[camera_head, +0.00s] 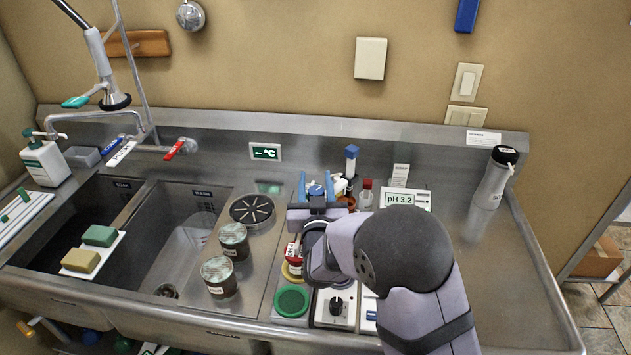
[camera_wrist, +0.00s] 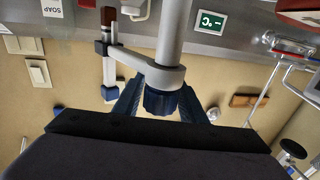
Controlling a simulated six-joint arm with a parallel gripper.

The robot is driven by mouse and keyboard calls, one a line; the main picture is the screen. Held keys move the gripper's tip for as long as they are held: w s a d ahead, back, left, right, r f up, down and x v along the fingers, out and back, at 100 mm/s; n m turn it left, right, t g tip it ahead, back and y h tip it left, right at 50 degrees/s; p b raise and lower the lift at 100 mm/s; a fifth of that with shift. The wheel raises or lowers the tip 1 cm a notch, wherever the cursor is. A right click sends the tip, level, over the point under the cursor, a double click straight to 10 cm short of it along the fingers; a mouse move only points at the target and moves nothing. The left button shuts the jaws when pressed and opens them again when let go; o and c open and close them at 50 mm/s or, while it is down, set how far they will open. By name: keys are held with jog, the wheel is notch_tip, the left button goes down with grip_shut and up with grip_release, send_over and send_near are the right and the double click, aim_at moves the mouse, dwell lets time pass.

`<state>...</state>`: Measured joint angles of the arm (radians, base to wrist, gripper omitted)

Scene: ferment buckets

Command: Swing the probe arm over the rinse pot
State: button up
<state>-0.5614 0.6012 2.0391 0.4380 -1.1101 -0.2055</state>
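The probe arm (camera_wrist: 150,70) is a grey link in the wrist view. It runs from an upright grey post (camera_wrist: 174,35) to a holder with a thin probe (camera_wrist: 107,60) on the left. A dark blue knob (camera_wrist: 165,100) sits at the post's end and also shows in the head view (camera_head: 316,189). My gripper (camera_head: 316,184) has its two blue fingers on either side of this knob, seemingly with narrow gaps. No pot is labelled readably as the rinse pot; a green-rimmed round pot (camera_head: 291,301) stands in front of my gripper. My wrist hides part of the station.
Two brown jars (camera_head: 233,240) stand left, beside the sink (camera_head: 180,235). A red-and-white jar (camera_head: 294,252), a black-knobbed white box (camera_head: 336,306), a pH meter reading 3.2 (camera_head: 405,198) and small bottles (camera_head: 351,160) crowd the gripper. The right counter is mostly clear, with a flask (camera_head: 492,180).

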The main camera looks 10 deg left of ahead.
grip_shut()
jog(key=shift+m+h, duration=0.3)
jog(key=shift+h, duration=0.2)
jog(key=shift+d+m+h+b, duration=0.3)
jog(key=shift+m+h, duration=0.2)
jog(key=shift+h, duration=0.3)
jog(key=shift+o, duration=2.1)
grip_release()
